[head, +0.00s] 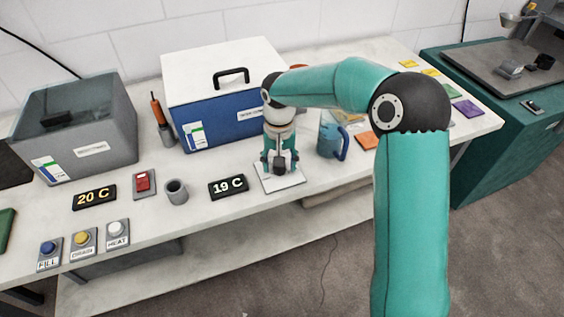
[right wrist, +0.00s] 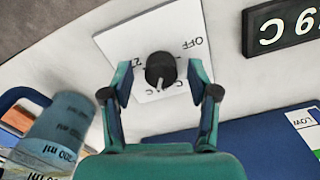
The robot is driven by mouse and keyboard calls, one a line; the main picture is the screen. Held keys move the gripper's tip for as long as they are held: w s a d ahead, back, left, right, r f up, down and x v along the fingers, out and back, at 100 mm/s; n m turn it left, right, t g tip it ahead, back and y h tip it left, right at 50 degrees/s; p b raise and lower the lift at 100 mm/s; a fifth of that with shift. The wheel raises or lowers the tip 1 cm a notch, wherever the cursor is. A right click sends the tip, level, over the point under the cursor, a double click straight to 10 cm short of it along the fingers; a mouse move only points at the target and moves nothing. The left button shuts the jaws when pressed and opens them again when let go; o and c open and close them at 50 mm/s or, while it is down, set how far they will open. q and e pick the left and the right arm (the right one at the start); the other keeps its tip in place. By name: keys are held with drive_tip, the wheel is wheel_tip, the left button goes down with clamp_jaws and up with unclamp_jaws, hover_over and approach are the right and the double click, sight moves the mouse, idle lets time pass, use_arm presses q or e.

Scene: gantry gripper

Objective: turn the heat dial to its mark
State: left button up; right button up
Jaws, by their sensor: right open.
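The heat dial is a black round knob (right wrist: 160,70) with a light pointer line, on a white plate (right wrist: 120,42) with printed marks; "OFF" is readable and other lettering is partly covered. In the head view the plate (head: 292,184) lies on the bench in front of the blue box, with the dark knob low between my fingers. My right gripper (right wrist: 160,80) is open, pointing down, one finger on each side of the knob, with gaps between the fingers and the knob. In the head view the right gripper (head: 280,164) partly hides the dial. My left gripper is not in view.
A display reading 19 C (head: 228,187) stands left of the plate, and a blue jug (head: 330,138) stands close on the right. The blue box (head: 215,115) with a white lid is behind. A grey cup (head: 176,191) and a 20 C display (head: 95,197) are further left.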

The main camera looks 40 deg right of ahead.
wheel_tip(320, 180, up, 12)
idle(0.5)
drive_tip(key=shift+f, duration=0.2)
